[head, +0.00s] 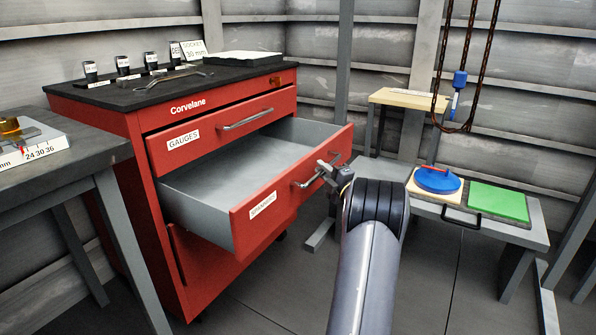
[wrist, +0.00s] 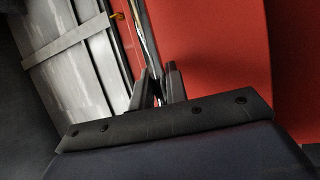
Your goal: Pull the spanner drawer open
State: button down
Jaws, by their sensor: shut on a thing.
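The spanner drawer (head: 262,210), red with a white label reading SPANNERS, stands well out of the red Corvelane cabinet (head: 120,125). Its grey inside shows bare in the part I can see. My gripper (head: 328,172) is at the bar handle (head: 305,182) on the drawer front and is shut on it. In the wrist view the two dark fingers (wrist: 158,85) close around the metal bar (wrist: 146,35), with the red drawer front to the right. The arm hides part of the gripper in the head view.
The gauges drawer (head: 222,125) above is shut. A grey bench (head: 60,170) stands at left. A low table (head: 530,236) with a blue disc (head: 437,180) and green pad (head: 498,201) stands at right.

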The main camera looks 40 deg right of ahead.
jog(key=shift+s+d, duration=0.25)
jog(key=shift+s, duration=0.4)
jog(key=shift+s+d, duration=0.2)
jog(key=shift+s, duration=0.4)
jog(key=c, duration=1.4)
grip_release()
jog(key=s+f+p, duration=0.2)
jog(key=s, duration=0.8)
jog(key=shift+s+a, duration=0.25)
jog(key=shift+s, duration=0.05)
jog(key=shift+w, duration=0.1)
jog(key=w+r+b, duration=0.2)
jog(key=w, duration=0.9)
jog(key=shift+d, duration=0.15)
